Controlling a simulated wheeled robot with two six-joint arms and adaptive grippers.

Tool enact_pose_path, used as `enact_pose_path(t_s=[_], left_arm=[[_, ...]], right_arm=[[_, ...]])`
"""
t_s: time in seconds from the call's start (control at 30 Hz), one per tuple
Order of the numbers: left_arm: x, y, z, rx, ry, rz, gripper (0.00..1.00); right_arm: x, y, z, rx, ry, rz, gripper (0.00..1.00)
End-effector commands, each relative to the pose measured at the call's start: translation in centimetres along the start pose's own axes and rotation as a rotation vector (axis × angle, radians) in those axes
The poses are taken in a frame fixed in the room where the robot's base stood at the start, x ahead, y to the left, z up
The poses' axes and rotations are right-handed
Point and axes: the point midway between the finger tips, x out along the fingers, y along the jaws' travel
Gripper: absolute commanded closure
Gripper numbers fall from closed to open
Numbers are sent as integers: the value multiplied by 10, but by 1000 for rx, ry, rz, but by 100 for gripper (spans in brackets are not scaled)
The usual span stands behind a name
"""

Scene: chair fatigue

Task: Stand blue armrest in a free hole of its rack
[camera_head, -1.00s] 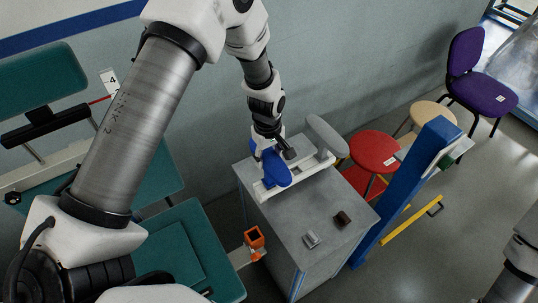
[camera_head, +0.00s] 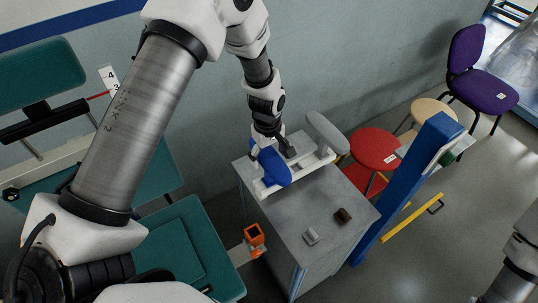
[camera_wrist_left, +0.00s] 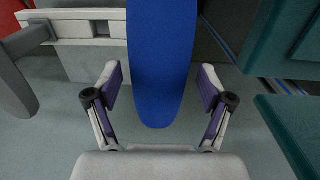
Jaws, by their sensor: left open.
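The blue armrest (camera_head: 271,168) stands in the white rack (camera_head: 303,172) on top of the grey cabinet, leaning a little. A grey armrest (camera_head: 325,132) stands at the rack's other end. My left gripper (camera_head: 271,143) is at the upper part of the blue armrest. In the left wrist view, its two open fingers (camera_wrist_left: 160,92) are on either side of the blue armrest (camera_wrist_left: 163,50), with gaps to both. The white rack (camera_wrist_left: 85,27) and grey armrest (camera_wrist_left: 16,88) show at the left there. The armrest's foot is hidden. My right gripper is out of view.
A teal chair (camera_head: 185,250) and orange part (camera_head: 253,234) are at the left.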

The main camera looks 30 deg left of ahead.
Motion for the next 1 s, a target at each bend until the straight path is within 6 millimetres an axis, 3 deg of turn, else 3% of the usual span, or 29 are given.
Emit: enact_pose_path(t_s=[0.4, 0.5, 1.0], left_arm=[[-94, 1, 0, -1, 3, 4, 19], [-109, 1, 0, 0, 2, 3, 19], [-116, 0, 0, 0, 1, 1, 19]], right_arm=[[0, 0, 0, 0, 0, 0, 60], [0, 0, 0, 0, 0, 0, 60], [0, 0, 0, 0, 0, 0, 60]])
